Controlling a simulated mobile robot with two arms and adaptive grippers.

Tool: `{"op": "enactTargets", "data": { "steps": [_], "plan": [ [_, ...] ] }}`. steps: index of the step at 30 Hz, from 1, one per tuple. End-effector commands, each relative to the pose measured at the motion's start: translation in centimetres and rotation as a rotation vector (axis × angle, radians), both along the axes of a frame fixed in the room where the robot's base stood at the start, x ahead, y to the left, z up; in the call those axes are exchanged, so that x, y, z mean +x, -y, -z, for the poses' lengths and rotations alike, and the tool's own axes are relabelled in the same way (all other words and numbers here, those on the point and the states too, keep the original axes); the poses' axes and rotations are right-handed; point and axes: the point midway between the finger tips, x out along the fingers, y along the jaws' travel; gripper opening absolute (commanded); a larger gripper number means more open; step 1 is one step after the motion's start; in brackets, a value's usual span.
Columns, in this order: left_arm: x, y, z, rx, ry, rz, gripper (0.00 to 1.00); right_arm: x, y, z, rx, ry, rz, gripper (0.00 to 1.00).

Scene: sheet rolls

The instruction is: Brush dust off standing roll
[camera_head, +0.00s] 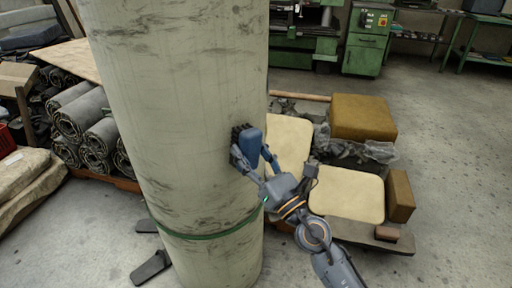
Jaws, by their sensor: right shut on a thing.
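The standing roll (165,110) is a tall, pale grey-green cylinder in the middle left of the head view. Dark dust smudges mark its upper part, its right side and the area above a green band (210,234) near its lower end. My right gripper (254,158) is shut on a blue brush (251,146). The brush's dark bristles face the roll's right side and appear to touch it. The gripper's fingers partly hide the brush. My left gripper is not in view.
Rolled grey sheets (82,115) lie stacked at the left. Cream and brown cushions (345,190) lie on a low platform at the right, behind my right arm. A green machine cabinet (368,40) stands at the back. The floor at the far right is clear.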

Motion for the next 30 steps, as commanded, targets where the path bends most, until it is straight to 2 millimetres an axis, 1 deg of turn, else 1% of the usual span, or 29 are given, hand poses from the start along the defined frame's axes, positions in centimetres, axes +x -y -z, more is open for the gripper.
{"op": "enactTargets", "data": {
  "steps": [5, 12, 16, 20, 26, 30],
  "plan": [
    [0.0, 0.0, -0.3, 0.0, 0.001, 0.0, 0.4, -0.5, -0.7, 0.0, -0.001, 0.0, -0.007, 0.25],
    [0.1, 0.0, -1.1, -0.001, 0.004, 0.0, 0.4, -1.9, -2.2, -0.1, -0.001, -0.001, -0.006, 0.25],
    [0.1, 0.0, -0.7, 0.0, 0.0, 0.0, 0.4, -2.5, -2.9, 0.0, -0.001, -0.001, -0.004, 0.25],
    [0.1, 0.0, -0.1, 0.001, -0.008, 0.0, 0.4, -2.5, -3.0, 0.0, -0.001, 0.0, -0.003, 0.25],
    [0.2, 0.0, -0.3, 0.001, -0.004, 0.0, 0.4, -2.6, -2.8, 0.0, -0.001, 0.0, -0.002, 0.25],
    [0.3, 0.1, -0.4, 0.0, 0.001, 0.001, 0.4, -3.4, -2.1, 0.1, -0.001, 0.0, -0.001, 0.25]
  ]
}}
